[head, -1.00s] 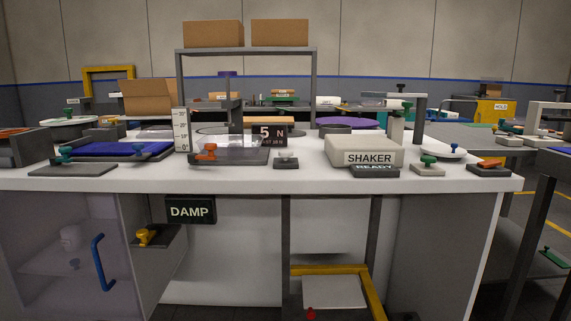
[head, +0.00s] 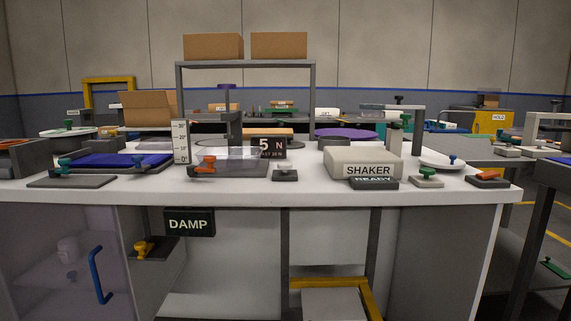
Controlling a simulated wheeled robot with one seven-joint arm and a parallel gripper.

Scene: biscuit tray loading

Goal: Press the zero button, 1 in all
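No button in view carries a readable "zero" label. A small pale-capped button (head: 285,173) on a dark base stands near the front edge of the white bench. An orange-red knob (head: 208,163) stands on a dark plate with a clear cover to the left. A green-capped button (head: 426,177) and an orange-capped button (head: 489,177) stand at the right. My gripper is not in view.
The white bench (head: 232,193) spans the view. On it are a SHAKER box (head: 364,162), an upright scale (head: 181,141) and a blue pad (head: 118,162). A DAMP sign (head: 189,222) hangs below its front edge. A rack holding brown boxes (head: 213,46) rises behind.

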